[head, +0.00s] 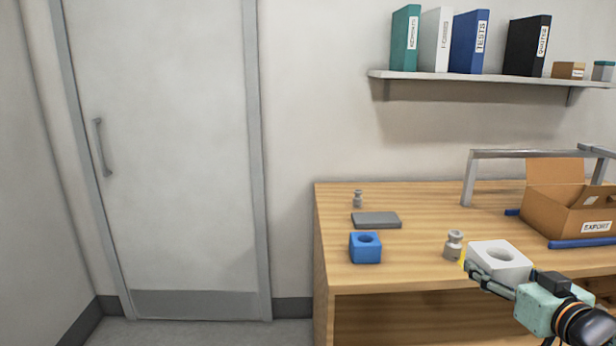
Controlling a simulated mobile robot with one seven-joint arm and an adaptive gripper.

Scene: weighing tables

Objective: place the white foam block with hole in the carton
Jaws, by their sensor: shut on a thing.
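The white foam block with a hole (487,255) shows at the lower right in the head view, near the table's front edge. My gripper (480,272) reaches in from the lower right and is shut on the block. The far finger is mostly hidden behind the block. I cannot tell how far the block is above the table. The open carton (560,209), brown and labelled EXPORT, stands on the table at the right, behind and to the right of the block. Its flaps are raised, and its inside is mostly hidden.
The wooden table (420,260) holds a blue block with a hole (366,248), a grey flat slab (376,220), a small grey weight (357,199) and a larger one (454,245) just left of the held block. A grey frame (530,154) and blue bars (580,242) adjoin the carton.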

